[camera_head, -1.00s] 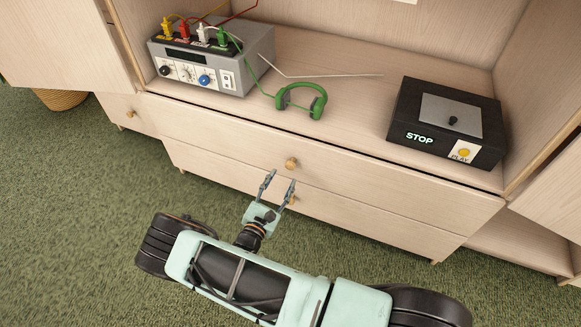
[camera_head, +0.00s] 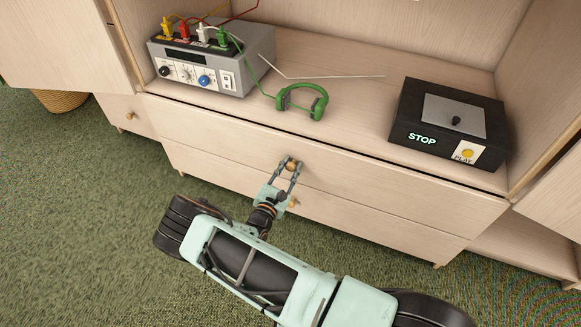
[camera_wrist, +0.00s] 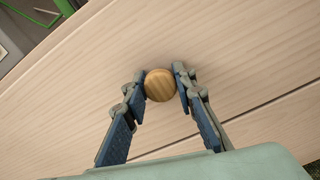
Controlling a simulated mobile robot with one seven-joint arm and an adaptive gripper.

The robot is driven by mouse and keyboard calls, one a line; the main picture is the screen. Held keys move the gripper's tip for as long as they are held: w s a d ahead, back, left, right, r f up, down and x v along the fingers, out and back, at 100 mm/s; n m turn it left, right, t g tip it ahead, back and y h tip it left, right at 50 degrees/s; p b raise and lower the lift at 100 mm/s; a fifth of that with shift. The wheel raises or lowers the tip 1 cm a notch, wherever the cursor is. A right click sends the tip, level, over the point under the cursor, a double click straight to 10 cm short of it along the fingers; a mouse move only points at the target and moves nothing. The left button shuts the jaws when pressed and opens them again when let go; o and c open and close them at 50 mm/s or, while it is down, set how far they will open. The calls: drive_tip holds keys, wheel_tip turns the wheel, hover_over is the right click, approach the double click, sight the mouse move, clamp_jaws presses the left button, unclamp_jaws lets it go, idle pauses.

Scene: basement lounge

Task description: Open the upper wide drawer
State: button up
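The upper wide drawer (camera_head: 220,142) is a pale wood front below the open shelf, and it looks closed. Its round wooden knob (camera_wrist: 159,85) sits between my fingertips in the wrist view. My gripper (camera_head: 291,161) is at this knob in the head view, with its fingers drawn in on both sides. In the wrist view, the fingertips (camera_wrist: 160,72) appear to touch the knob's left and right sides. The knob is partly hidden by the fingers in the head view.
The lower wide drawer (camera_head: 370,217) is below, with its knob (camera_head: 293,203) beside my gripper. On the shelf above are a grey device with cables (camera_head: 225,68), green headphones (camera_head: 303,102) and a black box (camera_head: 450,125). Green carpet (camera_head: 80,220) is clear in front.

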clamp_jaws()
drive_tip(key=shift+s, duration=0.1)
drive_tip(key=p+v, duration=0.1)
drive_tip(key=v, duration=2.3)
drive_tip(key=shift+s+p, duration=0.2)
drive_tip(key=shift+p, duration=0.1)
drive_tip(key=o, duration=0.6)
unclamp_jaws()
drive_tip(key=shift+a, duration=0.1)
drive_tip(key=v, duration=1.2)
drive_tip(key=shift+r, duration=0.1)
